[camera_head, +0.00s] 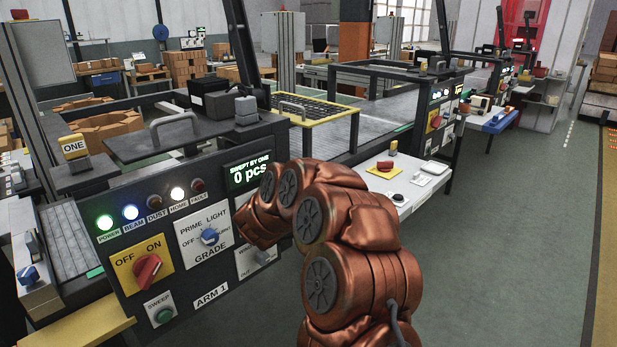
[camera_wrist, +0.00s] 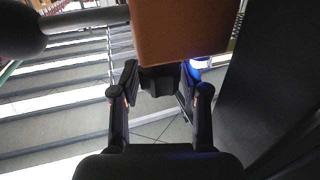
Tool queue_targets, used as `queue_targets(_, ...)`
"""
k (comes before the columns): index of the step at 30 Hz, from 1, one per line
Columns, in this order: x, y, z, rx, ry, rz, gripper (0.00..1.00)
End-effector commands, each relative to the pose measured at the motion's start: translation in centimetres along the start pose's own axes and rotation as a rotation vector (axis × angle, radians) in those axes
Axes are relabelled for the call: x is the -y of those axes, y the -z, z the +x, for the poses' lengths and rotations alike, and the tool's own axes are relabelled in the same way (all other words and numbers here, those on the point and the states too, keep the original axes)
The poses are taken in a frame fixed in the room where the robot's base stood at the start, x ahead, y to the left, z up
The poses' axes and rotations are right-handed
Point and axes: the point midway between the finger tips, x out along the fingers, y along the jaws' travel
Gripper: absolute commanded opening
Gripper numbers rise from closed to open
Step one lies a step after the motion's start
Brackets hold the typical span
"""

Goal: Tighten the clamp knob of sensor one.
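Sensor one carries a yellow-topped block labelled ONE (camera_head: 74,147) at the left of the machine in the head view. I cannot make out its clamp knob there. In the wrist view, a small dark knob-like part (camera_wrist: 158,80) sits under an orange-brown block (camera_wrist: 180,30). I cannot tell for sure whether this is the clamp knob of sensor one. My gripper (camera_wrist: 158,92) is open, with one finger on each side of the dark part and small gaps showing. In the head view my copper arm is in front of the panel and my gripper cannot be seen.
A dark surface (camera_wrist: 270,100) is close on the wrist view's right.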

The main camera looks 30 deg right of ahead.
Motion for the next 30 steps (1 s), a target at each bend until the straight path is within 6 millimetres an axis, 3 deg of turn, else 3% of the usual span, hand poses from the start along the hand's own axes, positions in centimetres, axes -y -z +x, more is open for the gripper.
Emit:
queue_targets(4,0.02,0.02,-0.01,0.000,0.001,0.000,0.63)
queue_targets(16,0.08,-0.19,-0.03,0.000,0.015,0.000,0.63)
queue_targets(30,0.01,-0.46,0.00,-0.003,0.145,0.000,0.63)
